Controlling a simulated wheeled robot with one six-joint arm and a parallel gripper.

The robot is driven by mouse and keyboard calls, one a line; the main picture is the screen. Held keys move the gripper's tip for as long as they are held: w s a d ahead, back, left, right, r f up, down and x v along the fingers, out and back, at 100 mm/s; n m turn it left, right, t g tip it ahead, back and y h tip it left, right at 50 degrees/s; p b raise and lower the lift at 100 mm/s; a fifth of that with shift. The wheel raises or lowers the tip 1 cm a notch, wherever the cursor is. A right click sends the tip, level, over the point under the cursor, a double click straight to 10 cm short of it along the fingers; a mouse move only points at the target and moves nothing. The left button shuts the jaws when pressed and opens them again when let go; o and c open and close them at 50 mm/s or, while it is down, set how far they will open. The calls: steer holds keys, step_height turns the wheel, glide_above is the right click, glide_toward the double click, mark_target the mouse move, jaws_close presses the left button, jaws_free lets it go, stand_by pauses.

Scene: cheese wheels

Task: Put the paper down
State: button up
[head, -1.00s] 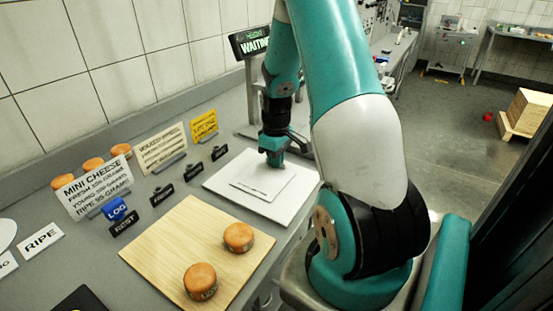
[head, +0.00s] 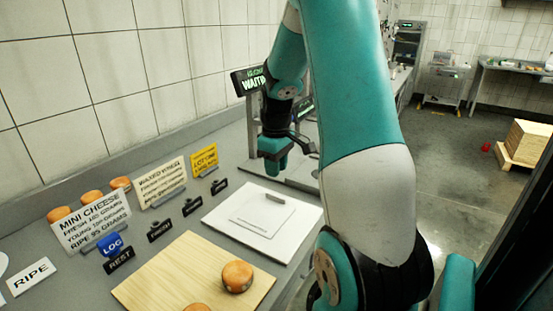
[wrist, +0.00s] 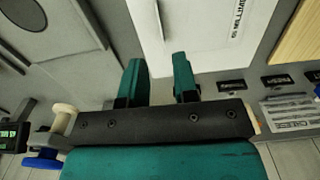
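The paper (head: 265,220) is a white sheet lying flat on a white board (head: 226,214) on the grey counter. A small grey bar (head: 275,198) sits at its far edge. My gripper (head: 273,171) is above the counter, beyond the board's far edge and clear of the paper. In the wrist view, my gripper (wrist: 160,65) shows two teal fingers apart with nothing between them. Printed text reading partly "65 MILLIM" (wrist: 237,22) shows there on a white surface; the paper's full outline is cut off.
A wooden board (head: 190,278) with orange cheeses (head: 237,275) lies in front. Signs (head: 92,222) and small black labels (head: 192,206) line the left. A display (head: 250,80) reading partly "WAITING" stands behind my gripper, near a grey stand.

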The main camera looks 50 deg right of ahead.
steer(key=w+a+r+n+t+y, duration=0.1)
steer(key=a+r, duration=0.3)
steer(key=a, duration=0.5)
steer(key=a+r+n, duration=0.2)
steer(key=a+r, duration=0.1)
steer(key=a, duration=0.6)
steer(key=s+a+r+n+y, duration=0.1)
steer(key=s+a, duration=0.6)
steer(key=a, duration=0.3)
steer(key=s+a+r+n+g+y, duration=0.1)
steer(key=s+a+r+n+y, duration=0.1)
steer(key=s+a, duration=0.6)
steer(key=a, duration=0.2)
steer(key=shift+a+r, duration=0.2)
steer(key=shift+a, duration=0.1)
